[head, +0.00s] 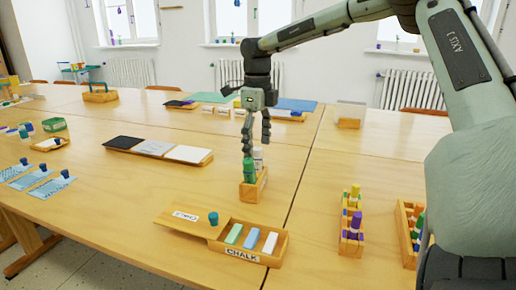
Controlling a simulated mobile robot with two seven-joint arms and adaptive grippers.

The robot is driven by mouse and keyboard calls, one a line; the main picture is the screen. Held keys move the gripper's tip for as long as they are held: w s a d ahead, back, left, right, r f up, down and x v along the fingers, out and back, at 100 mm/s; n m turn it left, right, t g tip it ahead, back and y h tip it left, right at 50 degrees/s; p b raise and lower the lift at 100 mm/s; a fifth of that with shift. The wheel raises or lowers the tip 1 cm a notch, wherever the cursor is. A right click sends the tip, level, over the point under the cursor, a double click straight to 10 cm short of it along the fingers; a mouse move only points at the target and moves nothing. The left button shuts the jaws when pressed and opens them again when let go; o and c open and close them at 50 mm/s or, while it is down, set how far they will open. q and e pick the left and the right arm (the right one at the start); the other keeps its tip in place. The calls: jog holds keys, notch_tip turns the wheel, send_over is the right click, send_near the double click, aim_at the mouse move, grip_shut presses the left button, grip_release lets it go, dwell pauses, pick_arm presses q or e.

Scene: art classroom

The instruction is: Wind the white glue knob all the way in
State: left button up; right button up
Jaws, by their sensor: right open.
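A small wooden holder (246,190) stands near the middle of the table. It carries a green glue stick (249,172) at the front left and a white glue stick (258,158) behind it to the right. My right gripper (257,147) points down over the holder, open, with its fingertips close to the tops of the sticks. One finger overlaps the top of the green stick in the picture; I cannot tell whether it touches. The white knob is too small or hidden to make out. My left gripper is not in view.
An open chalk box (272,259) with its lid slid left lies in front. Wooden racks with coloured pieces (352,222) stand to the right. The table between these is clear.

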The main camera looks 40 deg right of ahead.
jog(key=shift+f+m+b, duration=0.1)
jog(key=shift+m+b, duration=0.4)
jog(key=shift+m, duration=0.4)
jog(key=m+b, duration=0.1)
jog(key=m, duration=0.3)
jog(key=m+b, duration=0.1)
jog(key=m, duration=0.4)
jog(key=shift+m, duration=0.3)
jog(key=c, duration=1.5)
jog(key=shift+c, duration=0.2)
